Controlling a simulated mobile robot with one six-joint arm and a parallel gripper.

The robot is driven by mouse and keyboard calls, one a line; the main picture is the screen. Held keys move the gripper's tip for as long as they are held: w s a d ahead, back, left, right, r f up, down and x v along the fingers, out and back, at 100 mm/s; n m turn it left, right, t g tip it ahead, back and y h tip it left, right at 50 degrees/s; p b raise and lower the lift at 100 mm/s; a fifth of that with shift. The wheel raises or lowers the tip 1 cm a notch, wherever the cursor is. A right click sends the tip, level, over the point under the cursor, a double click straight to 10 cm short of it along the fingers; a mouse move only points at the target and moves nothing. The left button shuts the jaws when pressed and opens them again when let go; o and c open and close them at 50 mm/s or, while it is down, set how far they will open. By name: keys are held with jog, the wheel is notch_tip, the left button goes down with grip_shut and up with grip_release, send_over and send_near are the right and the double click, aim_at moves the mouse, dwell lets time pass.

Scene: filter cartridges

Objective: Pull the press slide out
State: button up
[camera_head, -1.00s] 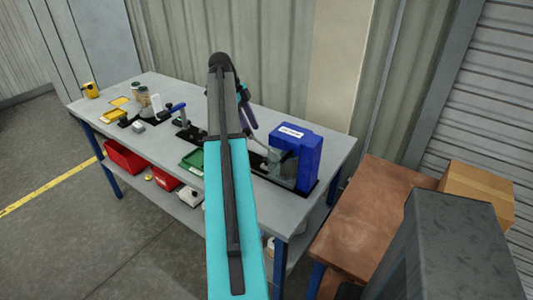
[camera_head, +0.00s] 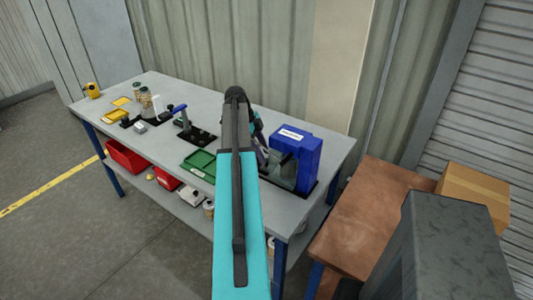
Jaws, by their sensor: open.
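A blue boxy machine (camera_head: 299,150) with a white label stands at the right end of the grey workbench (camera_head: 228,208). A grey-green block (camera_head: 284,175) sits low at its front left, on a dark base. I cannot make out a press slide for sure; my arm covers part of this area. My gripper (camera_head: 265,156) is small, dark and partly hidden behind my arm, close to the left side of the blue machine. Its jaws are open. I cannot see whether they touch anything.
A green tray (camera_head: 199,163) lies left of my arm. Behind it is a dark fixture with a blue-handled lever (camera_head: 180,108). Jars (camera_head: 146,97) and a yellow tray (camera_head: 117,115) are farther left. A brown table (camera_head: 362,215) with a cardboard box (camera_head: 473,193) stands at right.

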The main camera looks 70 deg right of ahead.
jog(key=shift+x, duration=1.2)
jog(key=shift+c, duration=0.3)
grip_shut()
